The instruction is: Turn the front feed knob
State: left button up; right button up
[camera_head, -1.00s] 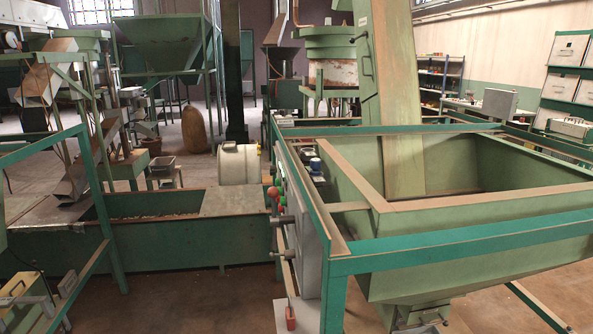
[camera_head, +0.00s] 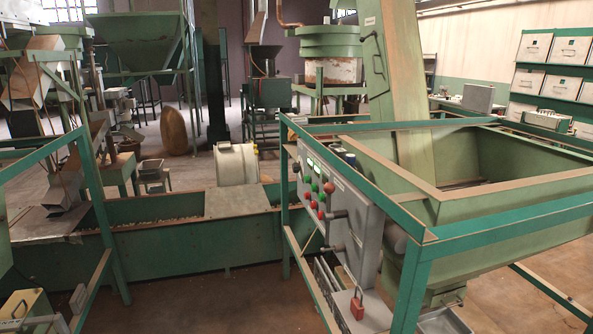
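A grey control panel (camera_head: 366,222) is fixed to the left side of the green hopper frame, its face turned toward the left. Green and red buttons and a small display sit on its upper part. Two dark knobs or handles stick out of its face, an upper one (camera_head: 337,214) and a lower one (camera_head: 334,248). I cannot tell which one is the front feed knob. A red padlock-like piece (camera_head: 357,306) hangs at the panel's lower end. Neither of my grippers is in view.
A large green hopper (camera_head: 470,215) in a green frame fills the right. A long green trough (camera_head: 190,248) with a pale drum (camera_head: 237,165) runs across the left. A green stand and a small box (camera_head: 25,308) are at the lower left. Brown floor (camera_head: 200,300) is open between.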

aim_at(295, 166)
jog(key=i+j+z, duration=0.1)
jog(key=z, duration=0.25)
jog(key=i+j+z, duration=0.1)
jog(key=z, duration=0.3)
jog(key=j+z, duration=0.2)
jog(key=z, duration=0.15)
jog(key=i+j, duration=0.05)
